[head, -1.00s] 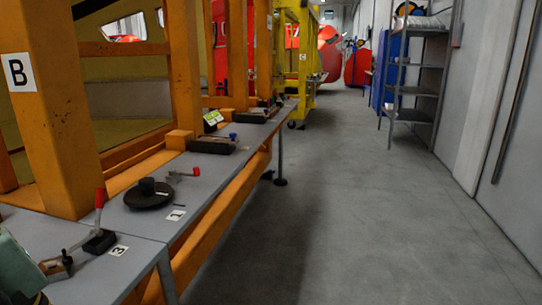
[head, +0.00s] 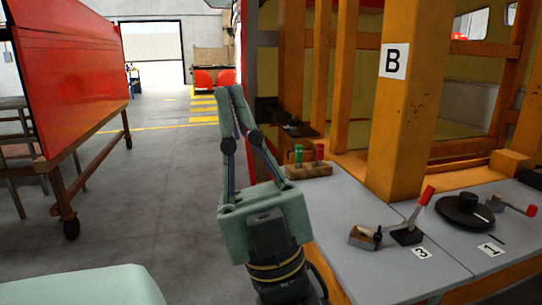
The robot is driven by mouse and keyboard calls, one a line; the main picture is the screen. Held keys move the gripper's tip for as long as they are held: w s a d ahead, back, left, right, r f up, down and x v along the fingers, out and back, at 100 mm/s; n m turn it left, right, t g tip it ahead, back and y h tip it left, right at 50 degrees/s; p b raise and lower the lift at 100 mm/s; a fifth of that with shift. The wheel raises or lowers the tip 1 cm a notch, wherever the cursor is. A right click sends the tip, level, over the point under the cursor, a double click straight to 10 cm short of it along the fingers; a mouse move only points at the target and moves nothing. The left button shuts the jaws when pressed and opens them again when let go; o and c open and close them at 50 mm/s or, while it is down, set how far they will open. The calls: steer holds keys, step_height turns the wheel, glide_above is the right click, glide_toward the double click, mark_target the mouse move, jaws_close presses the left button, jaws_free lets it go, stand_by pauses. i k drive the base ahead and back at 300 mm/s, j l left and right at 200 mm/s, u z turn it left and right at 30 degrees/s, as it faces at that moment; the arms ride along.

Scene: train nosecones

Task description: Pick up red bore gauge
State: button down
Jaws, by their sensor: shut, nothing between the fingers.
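A small wooden block (head: 308,170) on the grey bench, right of my gripper, holds upright gauges with coloured handles. One handle is green (head: 297,153) and one is red (head: 320,152); the red one looks like the red bore gauge. Its lower part is hidden in the block. My gripper (head: 230,93) points up and away in front of the bench's left end. Its two long fingers meet at the tips, with nothing between them. It is apart from the block, to its left in the picture.
The grey bench (head: 375,245) carries a red-handled clamp (head: 424,197) by label 3 and a round black plate (head: 465,212) by label 1. An orange post (head: 410,125) marked B rises behind. Grey floor (head: 150,200) is open left, beside a red panel on a wheeled frame (head: 75,80).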

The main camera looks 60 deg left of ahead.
mark_target(320, 151)
steer(key=u, duration=1.3)
steer(key=i+j+z, duration=0.1)
steer(key=z, duration=0.25)
steer(key=i+j+z, duration=0.1)
steer(key=z, duration=0.3)
steer(key=i+j+z, duration=0.15)
steer(key=j, duration=0.25)
steer(key=i+j+z, duration=0.15)
steer(key=j, duration=0.2)
steer(key=j+z, duration=0.2)
steer(key=j, duration=0.2)
steer(key=i+j, duration=0.1)
steer(key=j, duration=0.4)
steer(key=i+j, duration=0.15)
steer(key=j, duration=0.35)
steer(key=i+j+z, duration=0.1)
steer(key=j, duration=0.35)
steer(key=i+j, duration=0.1)
steer(key=j, duration=0.4)
steer(key=i+j, duration=0.1)
steer(key=j, duration=0.4)
steer(key=i+j, duration=0.1)
steer(key=j, duration=0.4)
steer(key=i+z, duration=0.05)
